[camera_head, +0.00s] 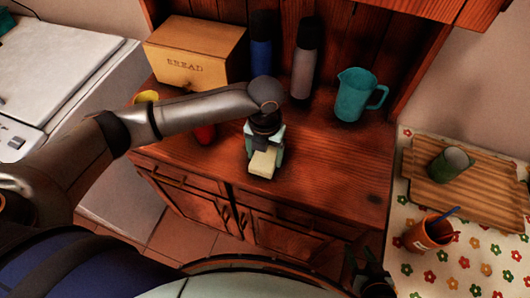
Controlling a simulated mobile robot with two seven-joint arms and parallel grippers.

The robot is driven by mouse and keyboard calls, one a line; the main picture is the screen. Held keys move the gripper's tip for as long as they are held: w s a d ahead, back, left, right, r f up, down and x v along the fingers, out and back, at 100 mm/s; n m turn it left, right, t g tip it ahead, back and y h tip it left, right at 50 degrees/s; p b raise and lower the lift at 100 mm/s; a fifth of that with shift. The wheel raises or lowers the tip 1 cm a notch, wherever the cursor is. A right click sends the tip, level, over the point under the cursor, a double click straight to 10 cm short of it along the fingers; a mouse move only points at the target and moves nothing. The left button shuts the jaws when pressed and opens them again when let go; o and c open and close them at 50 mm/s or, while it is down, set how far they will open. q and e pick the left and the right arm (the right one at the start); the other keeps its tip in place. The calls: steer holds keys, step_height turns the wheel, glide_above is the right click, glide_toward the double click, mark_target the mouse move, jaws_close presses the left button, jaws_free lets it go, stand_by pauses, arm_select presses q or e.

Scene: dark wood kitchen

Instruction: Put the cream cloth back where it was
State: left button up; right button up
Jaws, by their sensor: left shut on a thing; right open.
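The cream cloth (262,166) is a small pale folded piece above the front part of the dark wood cabinet top. My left gripper (264,155) reaches in from the left and is shut on it, pointing down. I cannot tell whether the cloth touches the wood. My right gripper (371,284) is at the bottom edge, in front of the cabinet, dark and partly cut off, open and with nothing seen in it.
At right, a flowered cloth (455,270) bears a wooden tray (480,200), a green cup (451,164) and an orange pot (428,236).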

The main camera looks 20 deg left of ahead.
mark_target(265, 156)
arm_select(q)
steer(key=shift+f, duration=0.1)
steer(key=o, duration=1.4)
steer(key=shift+c, duration=0.2)
step_height(265, 156, up, 12)
steer(key=shift+r, duration=0.2)
